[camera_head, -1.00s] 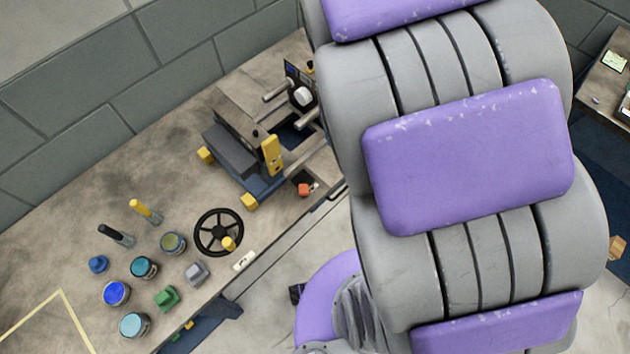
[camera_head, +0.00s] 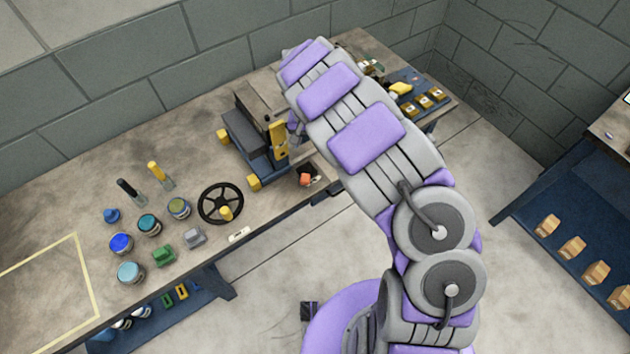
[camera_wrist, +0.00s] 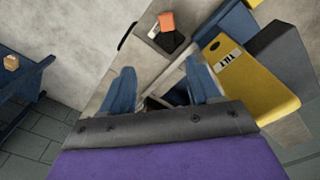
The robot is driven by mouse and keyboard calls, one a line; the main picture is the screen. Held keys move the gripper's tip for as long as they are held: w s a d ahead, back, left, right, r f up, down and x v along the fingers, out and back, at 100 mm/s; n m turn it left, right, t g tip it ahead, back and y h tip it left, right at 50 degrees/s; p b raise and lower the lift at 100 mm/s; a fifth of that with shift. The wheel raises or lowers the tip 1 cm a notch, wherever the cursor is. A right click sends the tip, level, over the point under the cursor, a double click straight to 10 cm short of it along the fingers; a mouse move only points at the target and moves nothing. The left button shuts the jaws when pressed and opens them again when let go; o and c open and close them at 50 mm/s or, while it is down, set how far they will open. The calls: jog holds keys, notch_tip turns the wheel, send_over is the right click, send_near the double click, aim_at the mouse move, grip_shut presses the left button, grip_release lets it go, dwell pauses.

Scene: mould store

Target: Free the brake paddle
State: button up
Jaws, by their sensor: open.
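A small orange-red paddle (camera_head: 304,179) sits on a dark base at the bench's front edge, right of the black handwheel. It also shows at the top of the wrist view (camera_wrist: 166,21), with a small white label beside it; I cannot read which part is the brake paddle. A yellow plate (camera_wrist: 248,78), with a label that seems to read TILT, stands right of my fingers; in the head view it is the upright yellow piece (camera_head: 278,138) on the machine. My gripper (camera_wrist: 162,85) is open, its blue fingers apart with nothing visible between them. In the head view my arm hides it.
The grey machine (camera_head: 245,135) stands beside my arm. A second blue bench (camera_head: 570,190) with wooden blocks is at right. Floor between is clear.

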jog(key=a+f, duration=0.2)
jog(key=b, duration=0.3)
send_near(306, 177)
jog(key=f, duration=0.7)
jog(key=shift+a+f, duration=0.2)
jog(key=shift+f, duration=0.1)
jog(key=shift+d+f+b, duration=0.1)
jog(key=shift+f+b, duration=0.2)
jog(key=shift+f, duration=0.3)
jog(key=shift+d+f, duration=0.1)
jog(key=shift+d, duration=0.05)
